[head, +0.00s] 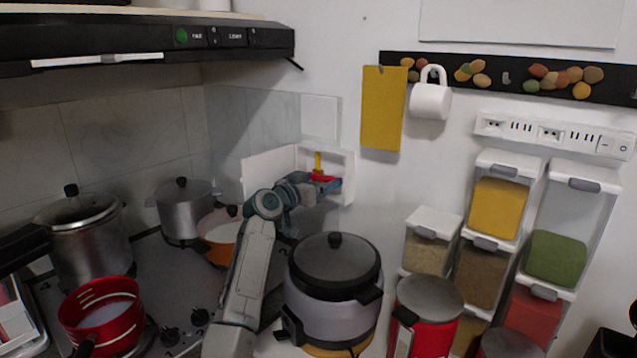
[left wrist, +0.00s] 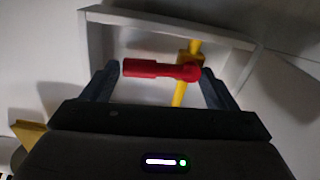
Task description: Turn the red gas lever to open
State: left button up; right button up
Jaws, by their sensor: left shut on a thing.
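The red gas lever (head: 322,178) sits on a yellow pipe (head: 318,160) inside a small white wall box (head: 349,162). The box's door (head: 262,172) stands open to the left. My left gripper (head: 326,187) reaches into the box at the lever and partly hides it. In the left wrist view the lever (left wrist: 150,69) lies sideways, across the upright yellow pipe (left wrist: 180,93). The two dark fingers of my left gripper (left wrist: 158,75) stand at either end of it, shut on the lever. My right gripper is not in view.
A rice cooker (head: 333,283) stands right of my left arm, below the box. Pots, including an orange pan (head: 222,230), stand left of the arm. A yellow cloth (head: 382,108) and a white mug (head: 430,98) hang to the right. Spice dispensers (head: 500,208) are further right.

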pick_arm(q)
jog(key=n, duration=0.2)
jog(key=r+n+p, duration=0.1)
jog(key=n, duration=0.1)
jog(key=shift+w+a+r+n, duration=0.1)
jog(key=shift+w+a+n, duration=0.05)
jog(key=shift+n, duration=0.25)
jog(key=shift+n+p, duration=0.35)
jog(key=shift+n, duration=0.15)
jog(key=shift+r, duration=0.1)
jog(key=o, duration=1.3)
jog(key=shift+o, duration=0.2)
jog(key=shift+a, duration=0.1)
